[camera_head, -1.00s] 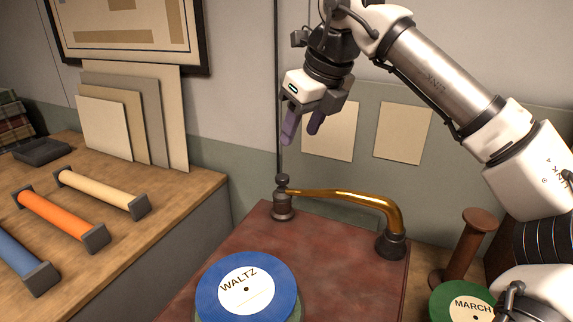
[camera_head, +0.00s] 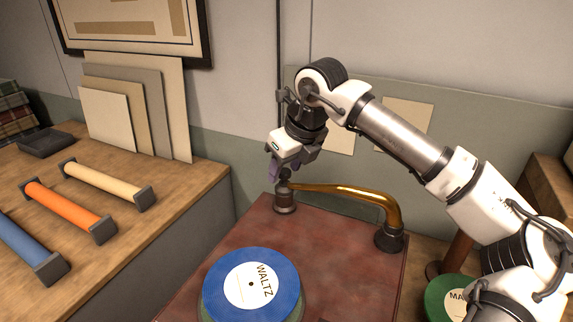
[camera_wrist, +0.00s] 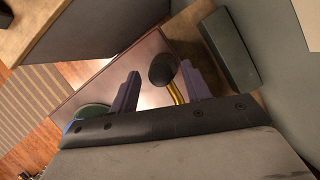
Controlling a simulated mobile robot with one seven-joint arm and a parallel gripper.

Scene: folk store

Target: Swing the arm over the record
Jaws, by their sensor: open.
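The blue record (camera_head: 280,303) with a white WALTZ label lies on top of the red-brown player cabinet (camera_head: 345,255). A curved brass arm (camera_head: 350,189) runs from a dark pivot (camera_head: 389,238) at the right to a dark metal head (camera_head: 284,203) behind the record, off the disc. My gripper (camera_head: 279,174) is open, pointing down at the knob atop that head. In the wrist view the black round knob (camera_wrist: 163,69) shows between my spread fingers, nearer the right one. Whether a finger touches it cannot be told.
A green record (camera_head: 441,300) is at lower right, partly hidden by my arm. Blue, orange (camera_head: 70,211) and cream rollers lie on the left bench. The wall stands close behind the cabinet.

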